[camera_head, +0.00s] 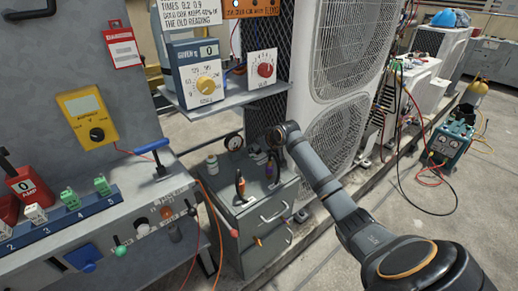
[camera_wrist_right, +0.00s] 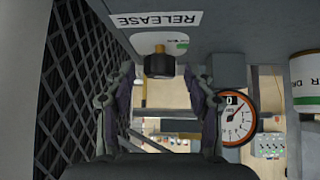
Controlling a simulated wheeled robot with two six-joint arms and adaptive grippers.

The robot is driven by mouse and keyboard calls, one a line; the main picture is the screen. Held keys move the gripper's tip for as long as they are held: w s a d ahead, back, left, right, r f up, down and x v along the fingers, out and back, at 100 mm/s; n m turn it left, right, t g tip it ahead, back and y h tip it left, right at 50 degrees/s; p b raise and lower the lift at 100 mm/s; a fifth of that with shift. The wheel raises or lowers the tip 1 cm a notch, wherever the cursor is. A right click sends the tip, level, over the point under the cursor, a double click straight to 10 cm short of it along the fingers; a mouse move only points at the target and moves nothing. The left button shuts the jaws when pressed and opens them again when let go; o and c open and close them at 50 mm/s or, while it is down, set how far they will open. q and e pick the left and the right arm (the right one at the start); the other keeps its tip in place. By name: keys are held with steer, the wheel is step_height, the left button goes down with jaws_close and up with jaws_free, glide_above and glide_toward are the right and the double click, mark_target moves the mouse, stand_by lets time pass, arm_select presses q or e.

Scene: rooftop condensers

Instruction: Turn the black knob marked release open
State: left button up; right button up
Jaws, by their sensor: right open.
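The black knob (camera_wrist_right: 159,65) sits on a grey panel in the right wrist view, below a white label (camera_wrist_right: 158,19) reading RELEASE, which appears upside down. A short orange-brown piece shows at the knob's top. My right gripper (camera_wrist_right: 160,78) is open, its two fingers on either side of the view with the knob between and just beyond the tips. I see no clear contact between fingers and knob. In the head view my right gripper (camera_head: 271,168) is over the grey cabinet beside the condenser; the knob cannot be made out there. My left gripper is not in view.
A round gauge (camera_wrist_right: 237,119) is close beside the right finger in the wrist view, with a dark mesh (camera_wrist_right: 75,85) on the left. The grey drawer cabinet (camera_head: 268,215), a shelf with dial boxes (camera_head: 199,75) and tall condensers (camera_head: 335,140) surround the arm.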

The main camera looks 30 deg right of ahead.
jaws_close()
steer(key=shift+d+r+n+y+p, duration=0.15)
steer(key=shift+n+y+p, duration=0.45)
steer(key=shift+n+p, duration=0.35)
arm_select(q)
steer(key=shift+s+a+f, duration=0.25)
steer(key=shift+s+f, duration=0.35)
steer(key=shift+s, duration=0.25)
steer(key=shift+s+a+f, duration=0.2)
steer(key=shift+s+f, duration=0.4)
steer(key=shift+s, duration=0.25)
arm_select(e)
steer(key=shift+f+n+y, duration=0.2)
steer(key=shift+n+y, duration=0.45)
steer(key=shift+y, duration=0.05)
jaws_free()
steer(key=shift+r, duration=0.1)
steer(key=v, duration=1.2)
